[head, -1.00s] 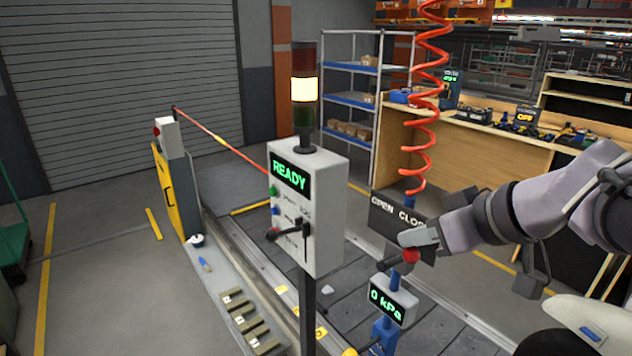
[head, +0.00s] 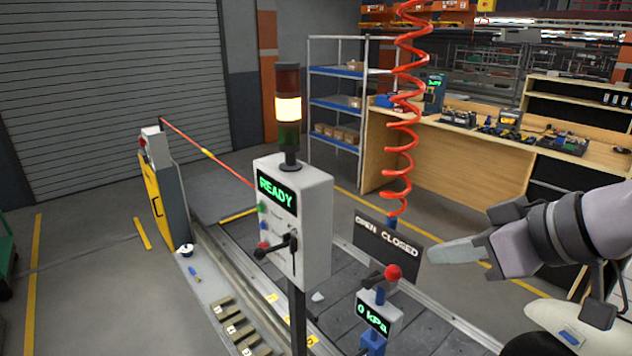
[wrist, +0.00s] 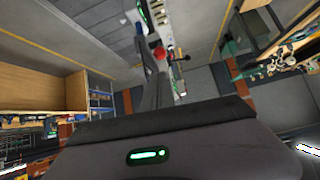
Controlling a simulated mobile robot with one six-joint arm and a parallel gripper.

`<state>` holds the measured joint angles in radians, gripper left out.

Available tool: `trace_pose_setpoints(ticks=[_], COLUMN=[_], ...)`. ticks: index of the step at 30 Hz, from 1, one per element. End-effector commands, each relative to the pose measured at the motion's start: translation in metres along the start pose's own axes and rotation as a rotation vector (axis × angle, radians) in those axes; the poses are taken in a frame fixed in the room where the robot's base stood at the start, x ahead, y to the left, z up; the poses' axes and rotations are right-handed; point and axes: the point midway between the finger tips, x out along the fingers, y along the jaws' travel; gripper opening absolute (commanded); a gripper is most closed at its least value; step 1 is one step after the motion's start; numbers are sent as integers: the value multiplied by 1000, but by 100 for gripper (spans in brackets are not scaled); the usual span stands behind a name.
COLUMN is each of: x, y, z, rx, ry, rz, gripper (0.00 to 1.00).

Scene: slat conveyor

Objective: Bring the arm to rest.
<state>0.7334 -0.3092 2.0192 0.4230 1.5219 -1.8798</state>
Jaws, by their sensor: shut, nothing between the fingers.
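My gripper (head: 440,254) is at the right in the head view, pointing left, shut and empty. Its tip is to the right of the red valve knob (head: 393,272) and in front of the lower right part of the OPEN/CLOSED sign (head: 385,243); it appears apart from the knob. The valve's gauge (head: 378,312) reads 0 kPa. In the wrist view my gripper's fingers (wrist: 158,80) show as a grey shape, with the red knob (wrist: 160,53) near their end.
A control box (head: 313,225) reading READY stands on a post left of the valve, under a lit signal tower (head: 288,108). A red coiled hose (head: 400,110) hangs above the valve. The slat conveyor (head: 345,270) runs behind. A workbench (head: 450,155) stands at the back right.

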Motion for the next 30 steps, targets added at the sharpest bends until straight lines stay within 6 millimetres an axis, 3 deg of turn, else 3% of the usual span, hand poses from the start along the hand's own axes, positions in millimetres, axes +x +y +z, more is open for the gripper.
trace_pose_setpoints(ticks=[5,7,12,16,21,30], x=[2,13,48,60,66,66], y=[-4,-22,-98,-129,-141,-141], z=[2,11,76,120,143,144], rx=[11,81,440,661,798,809], ry=[-8,-54,-247,-274,-239,-236], rz=[-2,-8,82,202,269,274], gripper=[0,0,0,0,0,0])
